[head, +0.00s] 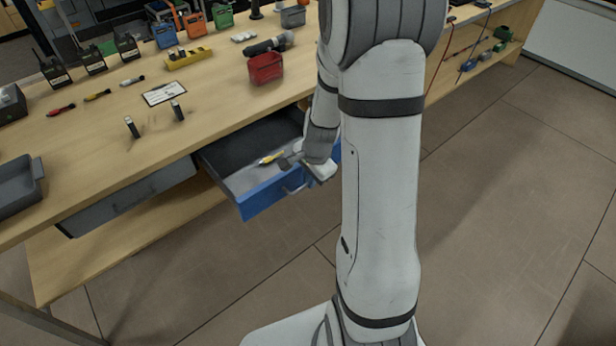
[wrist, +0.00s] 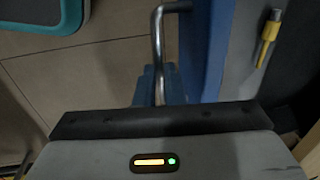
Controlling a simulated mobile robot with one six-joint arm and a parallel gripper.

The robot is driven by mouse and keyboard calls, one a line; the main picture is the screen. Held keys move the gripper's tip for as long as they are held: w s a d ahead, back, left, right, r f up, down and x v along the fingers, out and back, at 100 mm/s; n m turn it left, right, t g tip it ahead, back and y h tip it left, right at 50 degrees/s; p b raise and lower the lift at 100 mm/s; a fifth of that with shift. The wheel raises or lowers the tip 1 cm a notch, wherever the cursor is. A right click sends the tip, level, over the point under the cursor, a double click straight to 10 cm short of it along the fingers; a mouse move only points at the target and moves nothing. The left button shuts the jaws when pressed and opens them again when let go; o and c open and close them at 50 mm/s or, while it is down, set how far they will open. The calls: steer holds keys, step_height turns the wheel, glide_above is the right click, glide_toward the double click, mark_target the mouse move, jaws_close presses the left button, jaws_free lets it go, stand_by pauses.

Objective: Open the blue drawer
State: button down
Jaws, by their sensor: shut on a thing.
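The blue drawer (head: 262,197) is pulled out from under the workbench, and its dark interior shows. A yellow marker-like item lies inside it; it also shows in the wrist view (wrist: 267,40). The drawer's blue front (wrist: 208,50) stands upright in the wrist view, with its metal bar handle (wrist: 157,40) beside it. My gripper (wrist: 158,86) is shut on the handle, its fingers around the lower part of the bar in the wrist view. In the head view my arm hides the drawer's right end.
A closed grey drawer (head: 130,200) is to the left under the workbench (head: 215,100). On top are a red bin (head: 265,68), a drill, radios and small tools. The tiled floor (head: 500,200) to the right is clear.

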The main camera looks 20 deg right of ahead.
steer(key=c, duration=1.8)
jaws_free()
steer(key=shift+w, duration=0.1)
steer(key=shift+r, duration=0.15)
step_height(320, 180, up, 7)
steer(key=s+p, duration=0.1)
steer(key=shift+s+d+r, duration=0.2)
steer(key=shift+d, duration=0.05)
